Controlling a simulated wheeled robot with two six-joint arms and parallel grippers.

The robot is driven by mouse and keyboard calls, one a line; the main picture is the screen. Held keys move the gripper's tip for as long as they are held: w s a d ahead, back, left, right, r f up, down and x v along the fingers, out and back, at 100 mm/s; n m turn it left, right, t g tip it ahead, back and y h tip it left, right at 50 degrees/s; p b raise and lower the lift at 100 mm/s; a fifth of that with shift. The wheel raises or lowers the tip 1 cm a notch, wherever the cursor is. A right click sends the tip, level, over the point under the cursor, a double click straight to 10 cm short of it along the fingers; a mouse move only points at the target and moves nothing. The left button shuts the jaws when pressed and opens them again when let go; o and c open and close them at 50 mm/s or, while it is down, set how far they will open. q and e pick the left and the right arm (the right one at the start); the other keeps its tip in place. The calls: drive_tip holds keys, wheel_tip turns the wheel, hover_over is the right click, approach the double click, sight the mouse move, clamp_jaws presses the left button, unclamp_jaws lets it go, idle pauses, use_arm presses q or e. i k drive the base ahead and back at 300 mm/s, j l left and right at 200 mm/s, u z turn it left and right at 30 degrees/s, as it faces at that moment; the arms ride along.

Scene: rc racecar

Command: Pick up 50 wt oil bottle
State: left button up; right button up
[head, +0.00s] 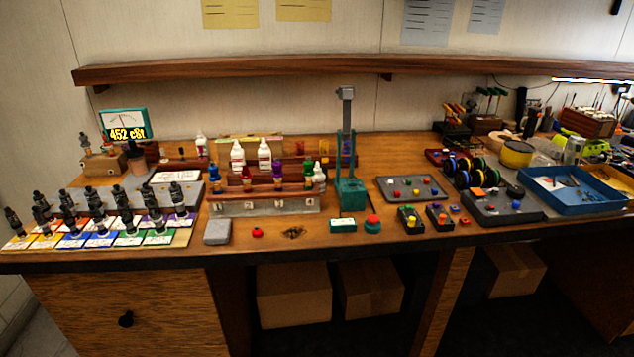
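Several white bottles stand at the left centre of the workbench. One white bottle (237,158) and another white bottle (264,156) stand upright side by side behind a wooden rack (262,195). Both have reddish markings, too small to read. A smaller white bottle (319,174) stands at the rack's right end. A white bottle with a red marking (201,146) stands further back to the left. I cannot tell which one is the 50 wt oil bottle. Neither of my grippers is in view.
A teal press (350,193) stands right of the rack. Dark shock absorbers (125,205) stand on coloured cards at the left. A display (124,125) reads 452 cSt. A blue tray (572,190) lies at the right. A wooden shelf (320,69) spans the wall above.

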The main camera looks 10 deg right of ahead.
sight(318, 176)
drive_tip(key=i+l+u, duration=0.1)
drive_tip(key=l, duration=0.35)
drive_tip(key=i+l+u, duration=0.1)
drive_tip(key=l, duration=0.35)
drive_tip(key=i+l+u, duration=0.1)
drive_tip(key=i+l, duration=0.15)
drive_tip(key=l, duration=0.25)
drive_tip(key=i+l, duration=0.1)
drive_tip(key=l, duration=0.35)
drive_tip(key=i+l+u, duration=0.15)
drive_tip(key=l, duration=0.35)
